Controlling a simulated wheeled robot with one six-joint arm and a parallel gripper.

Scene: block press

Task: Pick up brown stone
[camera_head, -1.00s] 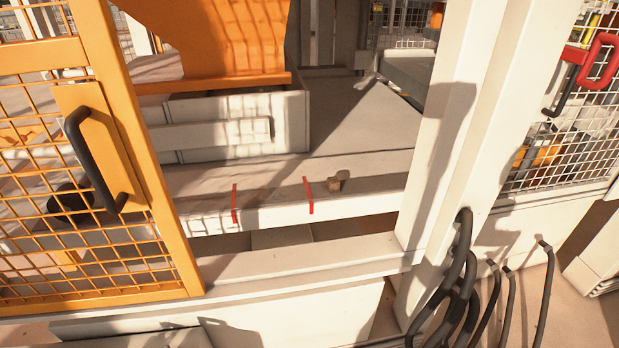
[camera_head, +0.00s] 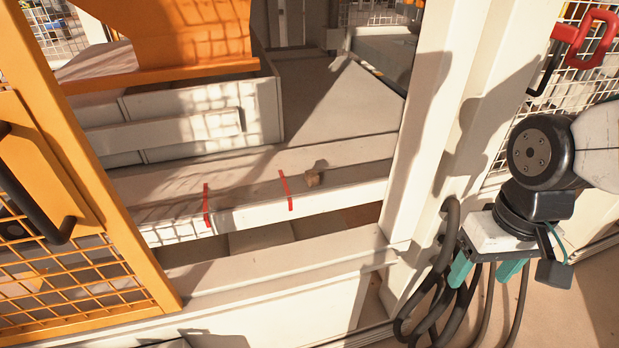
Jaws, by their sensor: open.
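My gripper (camera_head: 486,275) is at the lower right, in front of the white post and outside the opening. Its two teal fingers point down and stand apart, with nothing between them. It is well to the right of the stone and not touching it.
A white post (camera_head: 425,130) stands between my gripper and the stone. An orange mesh door (camera_head: 85,235) bounds the opening at left. Black hoses (camera_head: 437,290) hang by the post below my gripper. A red handle (camera_head: 590,38) is at upper right. The ledge around the stone is mostly clear.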

